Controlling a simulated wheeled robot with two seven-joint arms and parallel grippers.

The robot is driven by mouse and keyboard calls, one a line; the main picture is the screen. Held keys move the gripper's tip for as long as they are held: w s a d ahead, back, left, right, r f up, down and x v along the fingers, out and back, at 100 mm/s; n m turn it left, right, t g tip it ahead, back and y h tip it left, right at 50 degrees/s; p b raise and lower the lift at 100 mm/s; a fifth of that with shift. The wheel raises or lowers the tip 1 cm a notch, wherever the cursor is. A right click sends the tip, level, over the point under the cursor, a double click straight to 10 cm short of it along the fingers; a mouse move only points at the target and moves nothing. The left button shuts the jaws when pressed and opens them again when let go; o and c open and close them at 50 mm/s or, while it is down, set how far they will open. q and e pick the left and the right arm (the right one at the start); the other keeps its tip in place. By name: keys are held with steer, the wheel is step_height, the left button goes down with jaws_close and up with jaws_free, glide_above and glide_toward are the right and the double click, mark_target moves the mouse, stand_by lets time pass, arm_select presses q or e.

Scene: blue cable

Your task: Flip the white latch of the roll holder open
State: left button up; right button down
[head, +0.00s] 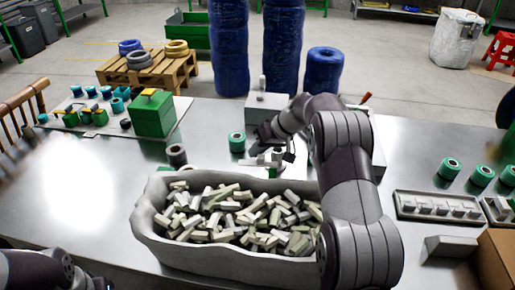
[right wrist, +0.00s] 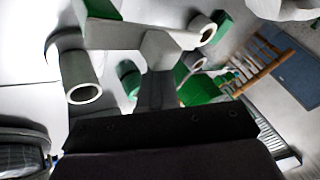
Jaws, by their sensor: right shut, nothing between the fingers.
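The roll holder (head: 267,104) appears to be the grey-white box at the back middle of the table, with pale parts in front of it. A small white piece (head: 276,154), possibly the latch, shows beside my right gripper (head: 283,146). In the right wrist view, a white T-shaped piece (right wrist: 162,48) stands just beyond the dark gripper body (right wrist: 155,130); I cannot tell if they touch. My right gripper is shut with nothing in it. The arm hides part of the holder, and the latch's position is unclear. Only part of my left arm shows at the lower left.
A grey bin (head: 150,222) full of pale blocks stands in front of the holder. A green roll (head: 237,142) and a dark roll (head: 177,154) stand to its left. A green box (head: 153,113) is farther left. Several green rolls and a grey tray (head: 440,209) lie at right.

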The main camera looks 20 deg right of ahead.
steer(key=p+v, duration=1.1)
steer(key=v, duration=0.1)
steer(key=shift+s+d+r, duration=0.15)
steer(key=shift+d+r, duration=0.05)
steer(key=shift+r, duration=0.05)
steer(key=shift+f, duration=0.1)
